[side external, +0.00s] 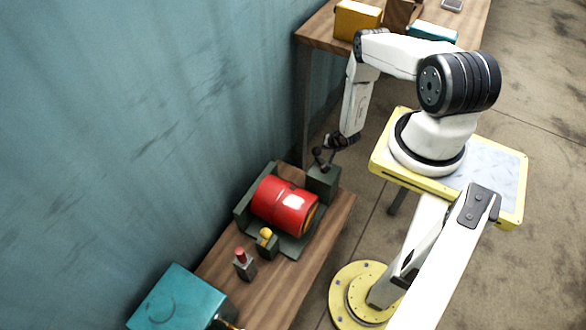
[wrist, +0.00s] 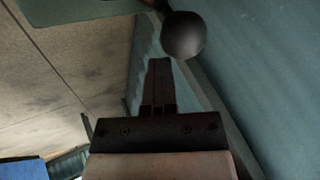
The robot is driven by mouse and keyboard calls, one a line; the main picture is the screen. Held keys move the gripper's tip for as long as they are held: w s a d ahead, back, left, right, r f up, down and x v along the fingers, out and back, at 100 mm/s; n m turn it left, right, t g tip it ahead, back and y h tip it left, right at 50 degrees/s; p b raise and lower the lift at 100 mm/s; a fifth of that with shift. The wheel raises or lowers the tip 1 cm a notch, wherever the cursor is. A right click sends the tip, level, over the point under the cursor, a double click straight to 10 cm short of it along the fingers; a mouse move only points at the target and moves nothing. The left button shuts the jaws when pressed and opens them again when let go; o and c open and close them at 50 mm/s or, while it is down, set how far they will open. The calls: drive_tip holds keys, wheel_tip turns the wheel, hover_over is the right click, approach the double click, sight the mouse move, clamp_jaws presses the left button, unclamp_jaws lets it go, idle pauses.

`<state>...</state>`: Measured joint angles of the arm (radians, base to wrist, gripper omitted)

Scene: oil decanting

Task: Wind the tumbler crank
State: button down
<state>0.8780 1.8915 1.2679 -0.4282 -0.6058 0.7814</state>
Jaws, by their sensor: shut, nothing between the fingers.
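The red drum (side external: 285,205) of the tumbler lies on its side in a dark green cradle (side external: 243,212) on a wooden bench. The crank (side external: 320,158), dark with a round knob, stands at the drum's far end, on a green housing (side external: 323,180). My gripper (side external: 328,141) is beside the crank, close to its knob. In the wrist view, my gripper's fingers (wrist: 158,72) are shut together with nothing between them. The black ball knob (wrist: 183,36) is just past the fingertips, slightly to the right. I cannot tell whether they touch.
A small post with a red top (side external: 240,254) and one with a yellow top (side external: 266,236) stand in front of the drum. A teal box (side external: 176,297) is at the bench's near end. The teal wall (side external: 120,130) runs close behind. Another table (side external: 315,32) holds several boxes.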

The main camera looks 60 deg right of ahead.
sight(318, 148)
drive_tip(key=n, duration=0.1)
drive_tip(key=w+a+n+y, duration=0.1)
drive_tip(key=n, duration=0.1)
drive_tip(key=shift+w+y, duration=0.1)
drive_tip(key=shift+y, duration=0.2)
drive_tip(key=shift+w+a, duration=0.45)
drive_tip(key=shift+w, duration=0.05)
idle(0.6)
drive_tip(key=s+d+r, duration=0.5)
drive_tip(key=d+r, duration=0.1)
drive_tip(key=r, duration=0.3)
drive_tip(key=shift+s+d, duration=0.3)
drive_tip(key=shift+d, duration=0.1)
idle(0.3)
idle(0.4)
